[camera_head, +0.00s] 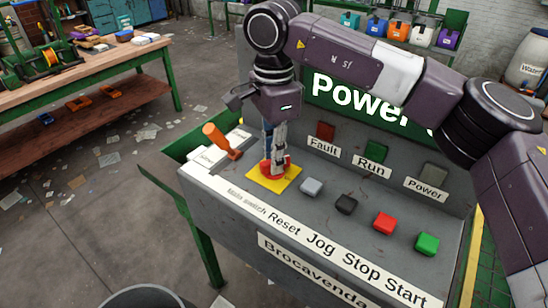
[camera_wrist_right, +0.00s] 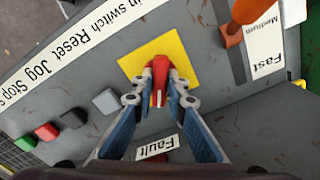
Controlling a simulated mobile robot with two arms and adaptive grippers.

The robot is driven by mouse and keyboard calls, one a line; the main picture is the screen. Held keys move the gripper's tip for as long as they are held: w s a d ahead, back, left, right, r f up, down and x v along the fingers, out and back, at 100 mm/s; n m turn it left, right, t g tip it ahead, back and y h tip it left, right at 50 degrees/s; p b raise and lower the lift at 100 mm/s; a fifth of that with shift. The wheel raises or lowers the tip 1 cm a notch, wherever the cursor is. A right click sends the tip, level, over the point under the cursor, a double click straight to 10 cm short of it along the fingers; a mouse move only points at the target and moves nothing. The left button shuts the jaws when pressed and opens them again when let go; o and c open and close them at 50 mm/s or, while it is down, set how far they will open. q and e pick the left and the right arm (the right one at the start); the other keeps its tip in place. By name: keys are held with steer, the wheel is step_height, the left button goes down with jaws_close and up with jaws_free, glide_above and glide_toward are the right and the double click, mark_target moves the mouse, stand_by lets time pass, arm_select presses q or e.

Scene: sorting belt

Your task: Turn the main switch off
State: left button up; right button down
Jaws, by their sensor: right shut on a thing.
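The main switch is a red handle (camera_head: 268,171) on a yellow plate (camera_head: 286,184) at the left part of the grey control panel. In the right wrist view the red handle (camera_wrist_right: 159,75) stands between my fingertips, over the yellow plate (camera_wrist_right: 180,62). My right gripper (camera_head: 274,165) reaches down from above and is shut on the red handle; it also shows in the right wrist view (camera_wrist_right: 160,92). The fingers hide part of the handle in the head view. My left gripper is in neither view.
An orange lever (camera_head: 216,136) stands left of the switch. Grey (camera_head: 311,187), black (camera_head: 346,203), red (camera_head: 384,222) and green (camera_head: 427,243) buttons sit to its right. Fault (camera_head: 325,131), Run (camera_head: 376,151) and Power (camera_head: 433,172) lamps are behind them. A green-framed workbench (camera_head: 110,64) stands at the back left.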

steer(key=n, duration=0.6)
steer(key=shift+w+r, duration=0.1)
steer(key=shift+r, duration=0.15)
stand_by(0.5)
steer(key=c, duration=2)
jaws_free()
steer(key=shift+o, duration=0.3)
steer(key=shift+f, duration=0.1)
step_height(320, 180, up, 12)
